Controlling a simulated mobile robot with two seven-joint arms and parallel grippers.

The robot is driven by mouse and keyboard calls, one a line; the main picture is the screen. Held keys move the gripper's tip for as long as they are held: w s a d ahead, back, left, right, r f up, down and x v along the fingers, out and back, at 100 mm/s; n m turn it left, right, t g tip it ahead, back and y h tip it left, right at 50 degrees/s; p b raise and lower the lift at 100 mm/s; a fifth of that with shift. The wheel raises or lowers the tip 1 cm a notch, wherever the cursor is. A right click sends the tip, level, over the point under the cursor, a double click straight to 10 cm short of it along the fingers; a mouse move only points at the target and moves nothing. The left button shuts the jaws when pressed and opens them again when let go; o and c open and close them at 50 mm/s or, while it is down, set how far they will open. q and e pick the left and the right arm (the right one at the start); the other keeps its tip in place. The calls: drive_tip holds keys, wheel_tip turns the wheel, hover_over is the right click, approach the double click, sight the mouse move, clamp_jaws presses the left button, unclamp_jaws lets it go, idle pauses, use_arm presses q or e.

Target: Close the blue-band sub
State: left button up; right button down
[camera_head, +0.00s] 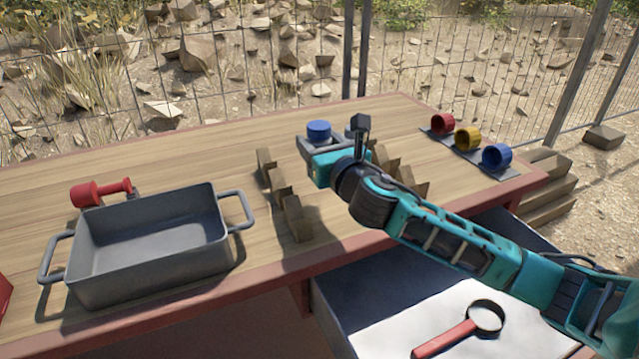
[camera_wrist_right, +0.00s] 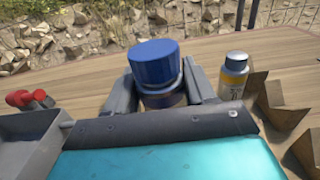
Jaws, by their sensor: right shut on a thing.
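A blue cap-like top (camera_head: 318,130) sits on a short body between the fingers of my right gripper (camera_head: 322,146). In the right wrist view the blue top (camera_wrist_right: 155,62) stands upright and the fingers (camera_wrist_right: 164,94) close on the body below it from both sides. The body's lower part is hidden by my gripper. A blue ring-shaped cup (camera_head: 496,157) lies on its side on a dark strip at the right of the table. My left gripper is not in view.
Red (camera_head: 442,124) and yellow (camera_head: 467,138) cups share the strip. Notched wooden blocks (camera_head: 285,196) stand left of my right arm. A grey tray (camera_head: 150,258) and red tool (camera_head: 95,192) are at left. A yellow-labelled bottle (camera_wrist_right: 233,80) stands beside my gripper. An open drawer holds a magnifier (camera_head: 485,318).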

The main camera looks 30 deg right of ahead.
drive_tip(key=shift+f, duration=0.8)
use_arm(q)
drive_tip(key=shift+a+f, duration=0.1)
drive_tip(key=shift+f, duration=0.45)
use_arm(e)
drive_tip(key=shift+f, duration=0.25)
drive_tip(key=shift+f+b, duration=0.25)
drive_tip(key=shift+b, duration=0.1)
wheel_tip(320, 180, down, 4)
drive_tip(key=shift+b, duration=0.9)
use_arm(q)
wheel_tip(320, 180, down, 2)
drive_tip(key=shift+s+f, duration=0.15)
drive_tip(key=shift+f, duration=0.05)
use_arm(e)
drive_tip(key=shift+r, duration=0.1)
